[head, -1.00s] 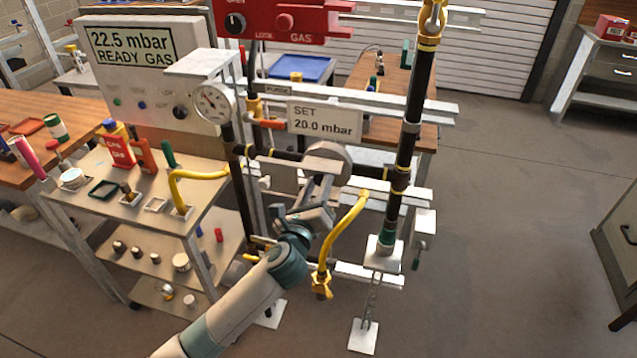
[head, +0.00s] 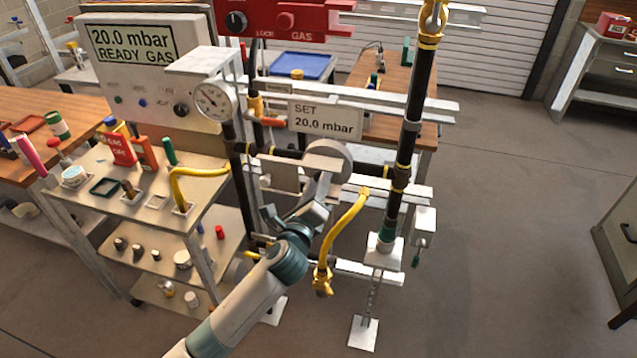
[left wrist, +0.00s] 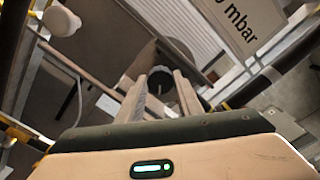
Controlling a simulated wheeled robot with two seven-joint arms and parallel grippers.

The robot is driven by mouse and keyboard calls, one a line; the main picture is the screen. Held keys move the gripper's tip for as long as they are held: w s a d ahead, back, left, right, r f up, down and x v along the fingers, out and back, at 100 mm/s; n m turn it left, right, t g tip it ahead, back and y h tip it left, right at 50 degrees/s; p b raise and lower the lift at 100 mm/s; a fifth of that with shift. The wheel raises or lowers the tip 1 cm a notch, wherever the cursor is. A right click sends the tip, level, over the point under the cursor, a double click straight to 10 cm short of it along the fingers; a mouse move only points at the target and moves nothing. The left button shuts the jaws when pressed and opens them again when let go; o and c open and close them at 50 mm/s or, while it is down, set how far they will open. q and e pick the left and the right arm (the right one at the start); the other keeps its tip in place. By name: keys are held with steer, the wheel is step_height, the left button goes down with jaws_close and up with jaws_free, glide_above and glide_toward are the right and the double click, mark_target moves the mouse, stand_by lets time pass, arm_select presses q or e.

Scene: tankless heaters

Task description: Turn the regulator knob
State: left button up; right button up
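The grey round regulator (head: 327,160) sits on the dark horizontal pipe, under the sign (head: 325,120) that reads "SET 20.0 mbar". My left gripper (head: 322,188) reaches up to its underside from the front. In the left wrist view the two fingers of my left gripper (left wrist: 161,92) stand on either side of the small ribbed knob (left wrist: 160,76) and appear to grip it. Most of the knob is hidden in the head view. The display panel (head: 133,47) reads "20.0 mbar READY GAS". My right gripper is not in view.
A round gauge (head: 212,100) is left of the regulator. Yellow hoses (head: 345,235) hang close to my left arm. A vertical pipe (head: 410,130) stands to the right. A cart (head: 110,205) with tools is on the left.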

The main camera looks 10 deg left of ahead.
arm_select(q)
steer(key=o, duration=0.4)
steer(key=shift+a, duration=0.1)
steer(key=shift+c, duration=0.2)
steer(key=shift+r+m, duration=0.1)
steer(key=shift+m, duration=0.3)
steer(key=m+b, duration=0.1)
steer(key=m, duration=0.4)
steer(key=m+b, duration=0.1)
steer(key=m, duration=0.3)
steer(key=shift+d+b, duration=0.25)
steer(key=shift+b, duration=0.05)
steer(key=s+b, duration=0.3)
steer(key=s, duration=1.5)
steer(key=w+a+f+n+g, duration=0.1)
steer(key=a+f+n+g, duration=0.1)
steer(key=f, duration=1.2)
steer(key=w+a+f+n+g, duration=0.2)
steer(key=f+n, duration=0.4)
steer(key=f, duration=0.9)
steer(key=shift+w+n+g+y+p, duration=0.2)
steer(key=shift+n+g+y+p, duration=0.2)
steer(key=shift+g, duration=0.5)
steer(key=shift+f, duration=0.15)
